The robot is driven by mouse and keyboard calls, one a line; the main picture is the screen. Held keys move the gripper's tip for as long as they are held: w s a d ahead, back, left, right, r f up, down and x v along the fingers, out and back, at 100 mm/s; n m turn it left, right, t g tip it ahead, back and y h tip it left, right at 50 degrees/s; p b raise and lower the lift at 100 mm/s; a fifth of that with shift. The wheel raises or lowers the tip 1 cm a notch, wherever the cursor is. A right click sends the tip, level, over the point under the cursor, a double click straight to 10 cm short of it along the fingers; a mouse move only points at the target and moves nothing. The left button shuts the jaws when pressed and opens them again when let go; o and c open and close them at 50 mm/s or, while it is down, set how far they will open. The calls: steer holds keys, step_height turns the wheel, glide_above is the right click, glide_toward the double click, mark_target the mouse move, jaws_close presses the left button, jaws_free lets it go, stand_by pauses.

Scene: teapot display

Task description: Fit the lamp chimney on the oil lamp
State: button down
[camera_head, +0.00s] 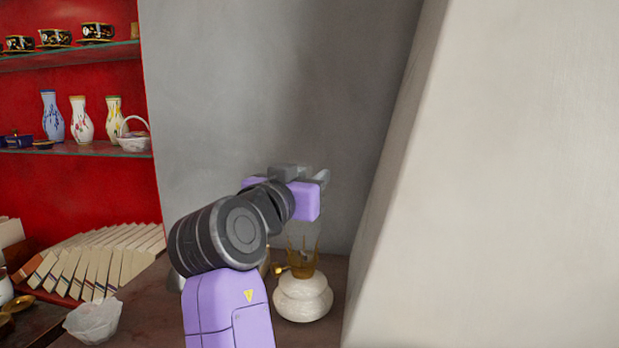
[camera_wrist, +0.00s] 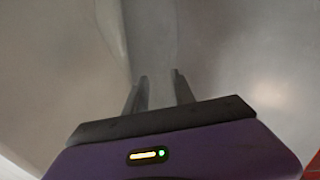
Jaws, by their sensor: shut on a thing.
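The oil lamp (camera_head: 302,299) stands upright at the back right of the brown surface, with a round white body. Its amber burner (camera_head: 301,264) has a small brass knob on the left. My gripper (camera_head: 318,178) is above the lamp, partly hidden behind its own purple housing. In the wrist view my gripper (camera_wrist: 159,78) is shut on a pale see-through shape, the lamp chimney (camera_wrist: 150,40), between its fingers. The chimney's edges are faint. In the head view I cannot clearly tell its lower end or whether it touches the burner.
A thick pale wall (camera_head: 500,170) rises close on the lamp's right, and a grey wall (camera_head: 270,90) stands behind. Red shelves with vases (camera_head: 80,120) are at the left. A white crinkled bowl (camera_head: 93,320) and rows of booklets (camera_head: 105,262) lie to the left.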

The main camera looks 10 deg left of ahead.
steer(key=c, duration=1)
jaws_free()
steer(key=shift+c, duration=0.2)
steer(key=shift+r+p, duration=0.25)
steer(key=shift+p, duration=0.1)
steer(key=b+v, duration=0.3)
steer(key=v, duration=0.9)
steer(key=shift+r, duration=0.35)
